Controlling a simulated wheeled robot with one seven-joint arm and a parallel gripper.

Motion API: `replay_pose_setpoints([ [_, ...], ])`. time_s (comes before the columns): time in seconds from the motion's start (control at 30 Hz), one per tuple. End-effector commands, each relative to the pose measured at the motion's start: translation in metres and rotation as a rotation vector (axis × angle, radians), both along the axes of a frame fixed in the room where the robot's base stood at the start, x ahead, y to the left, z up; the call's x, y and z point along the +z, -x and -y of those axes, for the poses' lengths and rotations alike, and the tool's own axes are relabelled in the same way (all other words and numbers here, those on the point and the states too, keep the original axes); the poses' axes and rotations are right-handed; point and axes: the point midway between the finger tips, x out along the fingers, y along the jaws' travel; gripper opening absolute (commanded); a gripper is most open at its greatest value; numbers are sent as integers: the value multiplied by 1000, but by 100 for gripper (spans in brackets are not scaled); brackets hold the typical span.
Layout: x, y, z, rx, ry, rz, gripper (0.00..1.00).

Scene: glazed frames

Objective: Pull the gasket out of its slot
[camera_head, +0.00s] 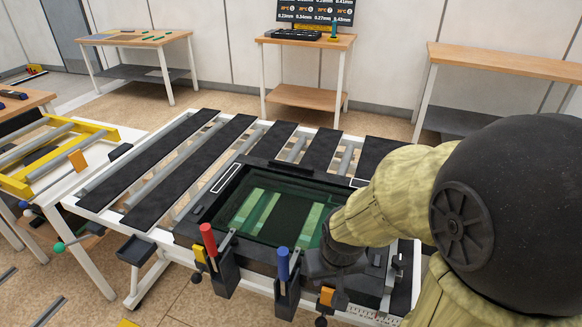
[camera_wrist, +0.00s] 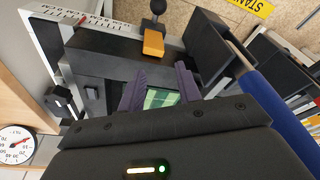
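A glazed frame lies flat on the slatted bench, with a dark frame (camera_head: 210,208) around greenish glass (camera_head: 263,212). I cannot make out the gasket as a separate piece; the glass edge near my gripper is hidden by my arm in the head view. My gripper (camera_head: 322,268) is low over the near right part of the frame. In the wrist view my gripper (camera_wrist: 161,84) has its two purple-grey fingers apart, with a strip of green glass (camera_wrist: 160,99) showing between them. Nothing is visibly held. The fingertips are close to the dark frame bar (camera_wrist: 105,62); contact is unclear.
A red-handled clamp (camera_head: 208,240) and a blue-handled clamp (camera_head: 284,264) stand along the frame's near edge. An orange block (camera_wrist: 153,43) with a black knob is just beyond the fingers. A ruler scale (camera_wrist: 92,20) runs along the bench edge. Black slats (camera_head: 190,160) lie left.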

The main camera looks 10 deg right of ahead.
Motion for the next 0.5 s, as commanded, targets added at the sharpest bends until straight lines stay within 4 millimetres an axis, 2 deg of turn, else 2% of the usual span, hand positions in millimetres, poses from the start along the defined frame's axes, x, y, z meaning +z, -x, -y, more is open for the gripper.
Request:
replay_pose_setpoints([
  [0.27,0,0,0,0,0,0,34],
  [0.3,0,0,0,0,0,0,38],
  [0.33,1,0,0,0,0,0,38],
  [0.5,20,0,0,0,0,0,38],
])
